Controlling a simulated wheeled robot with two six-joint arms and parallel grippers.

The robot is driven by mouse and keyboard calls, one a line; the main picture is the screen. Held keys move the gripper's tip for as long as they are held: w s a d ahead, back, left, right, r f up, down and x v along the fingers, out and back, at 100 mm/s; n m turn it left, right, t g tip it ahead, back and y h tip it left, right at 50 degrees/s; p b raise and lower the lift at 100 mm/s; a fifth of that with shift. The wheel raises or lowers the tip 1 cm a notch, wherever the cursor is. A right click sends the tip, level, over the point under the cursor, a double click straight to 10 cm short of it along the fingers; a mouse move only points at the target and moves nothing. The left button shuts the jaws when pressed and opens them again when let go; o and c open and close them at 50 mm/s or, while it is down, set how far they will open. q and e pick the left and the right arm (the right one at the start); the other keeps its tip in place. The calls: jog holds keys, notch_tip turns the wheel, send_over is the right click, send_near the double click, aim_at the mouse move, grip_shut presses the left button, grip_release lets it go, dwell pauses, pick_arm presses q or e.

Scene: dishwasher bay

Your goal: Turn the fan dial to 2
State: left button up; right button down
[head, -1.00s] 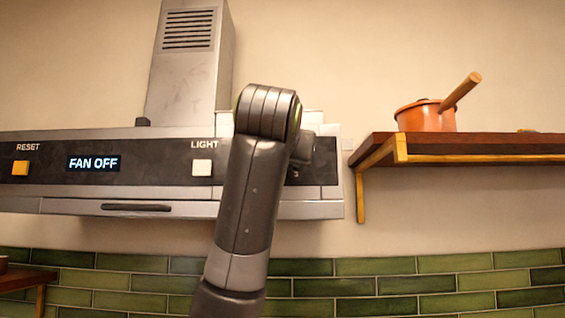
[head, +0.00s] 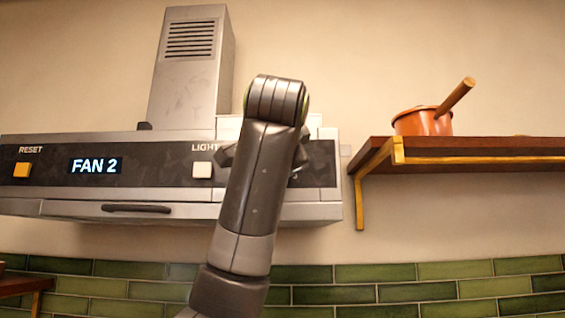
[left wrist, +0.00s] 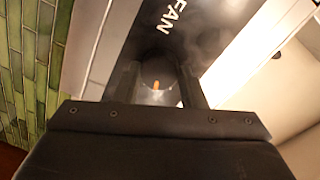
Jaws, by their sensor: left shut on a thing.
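The range hood's dark control panel (head: 140,162) runs across the left and middle of the head view. Its display (head: 96,166) reads "FAN 2". My left arm stands in front of the panel's right part and hides the fan dial in the head view. In the left wrist view the word "FAN" is on the panel (left wrist: 205,35), and the dark round fan dial (left wrist: 157,62) sits between the fingers of my left gripper (left wrist: 158,80). The gripper is shut on the dial. A small orange mark shows between the fingers. My right gripper is in neither view.
A yellow reset button (head: 22,170) and a white light button (head: 202,170) are on the panel, left of my arm. A wooden shelf (head: 470,146) with an orange pot (head: 422,122) is at the right. Green tiles (head: 400,290) line the wall below.

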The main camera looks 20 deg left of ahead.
pick_arm(q)
jog(key=shift+m, duration=1.3)
jog(key=shift+b, duration=0.3)
jog(key=o, duration=1)
jog(key=shift+d, duration=0.1)
jog(key=b+v, duration=0.7)
jog(key=v, duration=1)
jog(key=shift+s+d, duration=0.15)
jog(key=shift+d, duration=0.1)
